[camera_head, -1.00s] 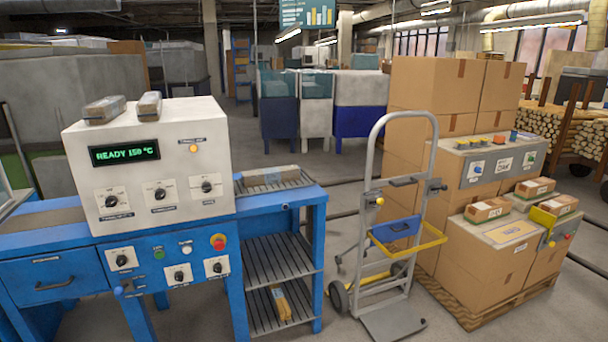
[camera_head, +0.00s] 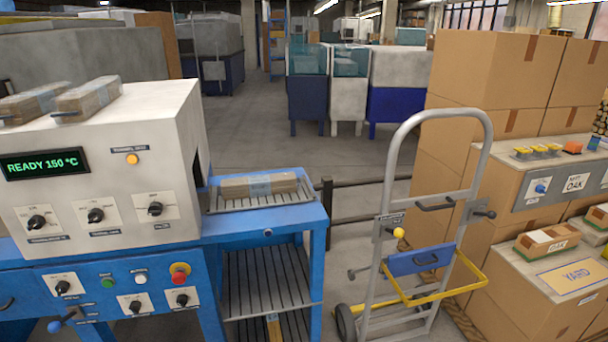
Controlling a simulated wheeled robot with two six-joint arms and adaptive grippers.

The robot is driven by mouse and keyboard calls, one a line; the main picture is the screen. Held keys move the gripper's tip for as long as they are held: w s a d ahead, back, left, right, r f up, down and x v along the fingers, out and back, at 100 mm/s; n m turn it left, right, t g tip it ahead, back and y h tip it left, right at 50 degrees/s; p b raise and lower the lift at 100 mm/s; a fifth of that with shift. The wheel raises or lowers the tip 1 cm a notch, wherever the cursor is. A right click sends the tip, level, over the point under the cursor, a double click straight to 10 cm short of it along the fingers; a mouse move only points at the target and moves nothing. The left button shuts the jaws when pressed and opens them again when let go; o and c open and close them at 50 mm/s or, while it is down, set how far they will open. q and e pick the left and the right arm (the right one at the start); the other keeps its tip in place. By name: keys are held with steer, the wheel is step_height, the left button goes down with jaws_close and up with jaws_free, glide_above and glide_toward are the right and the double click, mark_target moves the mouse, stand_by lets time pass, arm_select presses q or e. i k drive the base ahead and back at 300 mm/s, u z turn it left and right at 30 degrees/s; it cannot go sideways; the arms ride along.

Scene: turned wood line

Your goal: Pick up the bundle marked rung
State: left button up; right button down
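Several wrapped bundles are in view, and I cannot read the word rung on any of them. One bundle with a pale band (camera_head: 258,186) lies on the slatted outfeed at the right of the machine. Two more lie side by side on top of the machine, a left bundle (camera_head: 30,104) and a right bundle (camera_head: 88,98). The end of another bundle (camera_head: 273,328) shows on the lower slatted shelf, cut off by the bottom edge. Neither of my grippers is in view.
The machine (camera_head: 130,165) reads READY 150 °C on a blue bench (camera_head: 270,222). A grey hand truck (camera_head: 388,190) with a yellow frame stands right of it. Stacked cartons (camera_head: 540,75) fill the right. A low dark rail (camera_head: 355,182) runs behind. Open floor lies beyond.

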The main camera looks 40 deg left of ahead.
mark_target(284, 182)
steer(key=u, duration=0.3)
steer(key=i, duration=1.05)
steer(key=u, duration=0.7)
